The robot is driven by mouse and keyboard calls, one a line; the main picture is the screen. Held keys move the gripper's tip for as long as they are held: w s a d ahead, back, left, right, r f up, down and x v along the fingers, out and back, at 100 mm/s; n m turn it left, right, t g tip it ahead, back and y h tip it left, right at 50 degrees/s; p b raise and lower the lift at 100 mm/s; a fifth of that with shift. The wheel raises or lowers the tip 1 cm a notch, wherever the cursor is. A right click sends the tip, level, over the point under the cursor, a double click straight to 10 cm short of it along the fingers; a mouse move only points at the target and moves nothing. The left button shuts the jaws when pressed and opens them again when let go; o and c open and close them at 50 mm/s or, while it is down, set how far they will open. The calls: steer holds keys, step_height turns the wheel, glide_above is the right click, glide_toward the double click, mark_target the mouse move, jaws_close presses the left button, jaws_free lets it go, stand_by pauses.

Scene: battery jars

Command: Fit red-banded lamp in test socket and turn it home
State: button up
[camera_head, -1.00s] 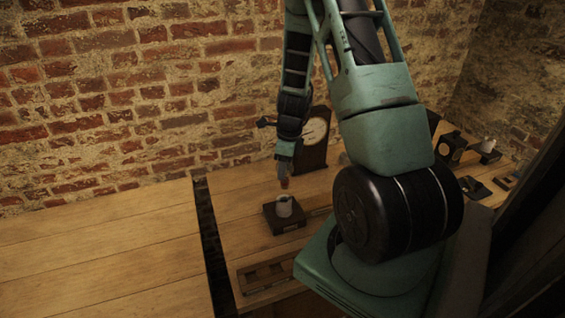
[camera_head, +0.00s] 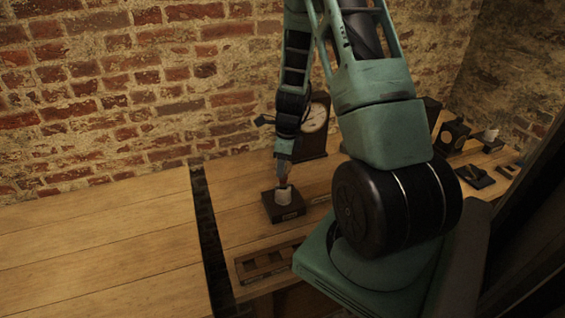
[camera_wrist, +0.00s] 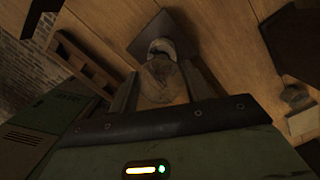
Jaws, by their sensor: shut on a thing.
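The test socket is a pale round cup (camera_head: 283,195) on a dark square base (camera_head: 290,213) on the bench. It also shows in the wrist view, with the pale cup (camera_wrist: 160,46) on the dark plate (camera_wrist: 133,41). My gripper (camera_head: 282,181) points down just over the cup. In the wrist view my gripper (camera_wrist: 162,88) is shut on the lamp, whose clear glass bulb (camera_wrist: 162,80) lies between the fingers. The bulb lines up with the cup, and its far end meets or overlaps the cup's rim. The red band is hidden, and I cannot tell how deep the lamp sits.
A slotted wooden rack (camera_head: 262,265) lies at the bench's front edge. A wooden clock (camera_head: 316,128) stands behind my gripper, close to the wrist. Dark devices (camera_head: 452,135) and small parts stand at the back right. A dark gap (camera_head: 207,230) borders the bench's left; the boards beyond are bare.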

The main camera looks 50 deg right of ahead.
steer(key=shift+f+b, duration=0.85)
steer(key=shift+f, duration=0.35)
stand_by(1.1)
stand_by(0.4)
steer(key=m+p, duration=0.1)
steer(key=m, duration=0.3)
steer(key=shift+m+h+p, duration=0.3)
steer(key=shift+m+p, duration=0.1)
steer(key=shift+m, duration=0.8)
steer(key=m+p, duration=0.1)
steer(key=m, duration=0.1)
steer(key=shift+m, duration=0.4)
steer(key=m+p, duration=0.1)
steer(key=m, duration=0.2)
steer(key=shift+d+m+h, duration=0.15)
steer(key=shift+m+h, duration=0.15)
steer(key=shift+h, duration=0.1)
